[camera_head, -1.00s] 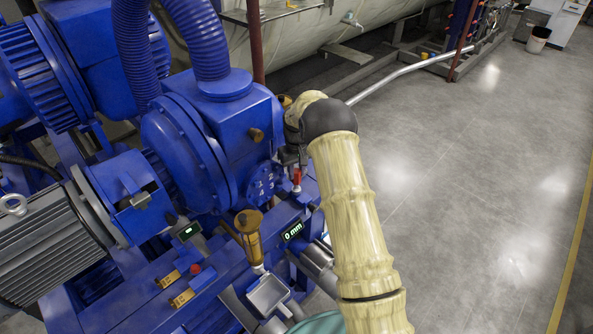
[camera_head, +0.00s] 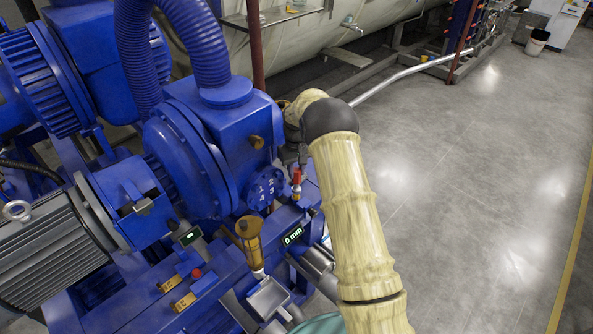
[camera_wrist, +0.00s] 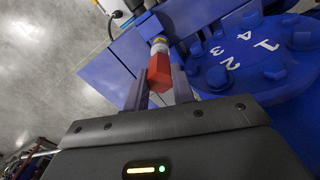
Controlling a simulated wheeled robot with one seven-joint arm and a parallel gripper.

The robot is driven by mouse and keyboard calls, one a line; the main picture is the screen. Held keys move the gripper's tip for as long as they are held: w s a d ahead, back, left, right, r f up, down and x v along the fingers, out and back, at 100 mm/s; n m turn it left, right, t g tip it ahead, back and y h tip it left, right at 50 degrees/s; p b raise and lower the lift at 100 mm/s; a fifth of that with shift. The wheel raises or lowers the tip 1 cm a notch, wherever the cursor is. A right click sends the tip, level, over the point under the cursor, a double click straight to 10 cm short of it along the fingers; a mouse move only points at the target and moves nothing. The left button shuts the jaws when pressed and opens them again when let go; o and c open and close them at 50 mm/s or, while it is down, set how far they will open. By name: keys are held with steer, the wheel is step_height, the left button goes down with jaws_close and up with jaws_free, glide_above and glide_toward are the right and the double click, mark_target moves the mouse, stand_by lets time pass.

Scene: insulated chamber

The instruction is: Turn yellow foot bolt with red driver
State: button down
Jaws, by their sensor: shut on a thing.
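A red driver (camera_wrist: 158,72) sits between the two fingers of my gripper (camera_wrist: 160,78) in the wrist view, and the fingers are shut on it. A pale band with a yellowish tint (camera_wrist: 159,44) shows at the driver's far end, close to a blue part of the machine. I cannot tell whether this band is part of the driver or the yellow foot bolt, or whether the driver touches a bolt. In the head view a small red piece (camera_head: 297,175) shows just below my dark wrist, beside the blue pump. My gripper's fingers are mostly hidden there.
A blue flange (camera_head: 266,188) numbered 1 to 4 stands beside the gripper; its bolt heads (camera_wrist: 217,77) show close up. A display (camera_head: 292,236) reads 0 mm. A yellow-brown oiler (camera_head: 249,236) and a grey motor (camera_head: 45,245) stand left. Grey floor (camera_head: 480,200) is clear at right.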

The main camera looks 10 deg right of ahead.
steer(key=shift+r+p, duration=0.55)
steer(key=shift+r, duration=0.55)
steer(key=shift+r, duration=0.1)
